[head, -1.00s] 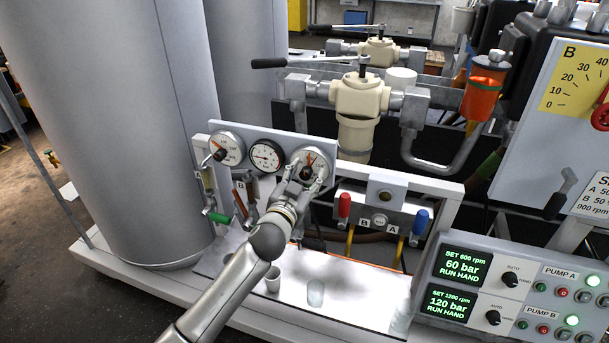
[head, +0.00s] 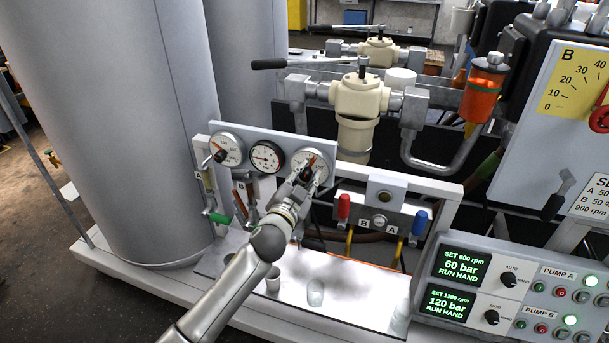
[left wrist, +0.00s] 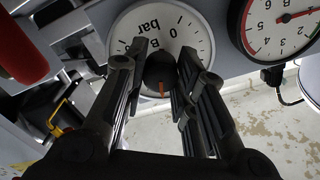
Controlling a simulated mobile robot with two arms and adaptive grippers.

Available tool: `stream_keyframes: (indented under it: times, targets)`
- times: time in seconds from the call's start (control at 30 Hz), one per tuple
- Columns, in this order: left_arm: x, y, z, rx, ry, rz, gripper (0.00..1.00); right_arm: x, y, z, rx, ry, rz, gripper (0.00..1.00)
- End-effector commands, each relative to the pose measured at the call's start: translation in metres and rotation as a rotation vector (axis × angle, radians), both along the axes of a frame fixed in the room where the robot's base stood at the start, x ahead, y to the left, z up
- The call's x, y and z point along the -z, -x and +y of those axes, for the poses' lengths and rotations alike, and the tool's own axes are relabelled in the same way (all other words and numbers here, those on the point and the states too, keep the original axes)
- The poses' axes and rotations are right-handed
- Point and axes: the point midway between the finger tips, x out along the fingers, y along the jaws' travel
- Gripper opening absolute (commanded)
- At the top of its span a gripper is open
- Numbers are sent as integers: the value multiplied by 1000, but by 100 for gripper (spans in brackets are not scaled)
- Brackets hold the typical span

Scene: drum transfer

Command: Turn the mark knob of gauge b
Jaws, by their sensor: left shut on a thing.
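Gauge b (head: 322,164) is the white round dial at the right end of the grey gauge panel. In the left wrist view its face (left wrist: 200,32) shows upside down, with the letters "B bar". Its black mark knob (left wrist: 160,73) sits at the dial's centre, with an orange line on it pointing down in that view. My left gripper (left wrist: 164,58) is shut on the knob, one finger on each side. In the head view the gripper (head: 305,175) hides most of the knob. My right gripper is in neither view.
A small red-needle gauge (head: 267,157) and gauge A (head: 226,149) share the panel. A red handle (head: 344,205) and a blue handle (head: 420,222) stand to the right. A green-handled valve (head: 219,217) is at lower left. Two cups stand on the tray below.

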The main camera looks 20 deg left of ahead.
Motion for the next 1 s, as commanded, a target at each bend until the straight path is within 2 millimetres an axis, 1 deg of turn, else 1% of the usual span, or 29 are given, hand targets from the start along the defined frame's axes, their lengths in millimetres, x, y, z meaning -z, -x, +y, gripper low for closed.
stream_keyframes:
  times: [0.1,0.2,0.53,0.57,0.7,0.73,1.0]
  targets:
    - [0,0,0,0,-97,-2,2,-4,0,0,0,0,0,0]
    - [0,0,-1,1,-148,-4,2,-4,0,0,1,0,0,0]
    - [1,0,-1,1,-165,-5,2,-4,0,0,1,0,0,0]
    - [1,0,-1,1,-165,-5,27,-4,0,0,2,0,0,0]
    - [1,0,-1,1,-164,-5,45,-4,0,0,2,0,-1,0]
    - [1,0,-1,1,-163,-5,47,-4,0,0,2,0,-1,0]
    - [1,0,0,0,-163,-6,47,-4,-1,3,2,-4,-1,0]
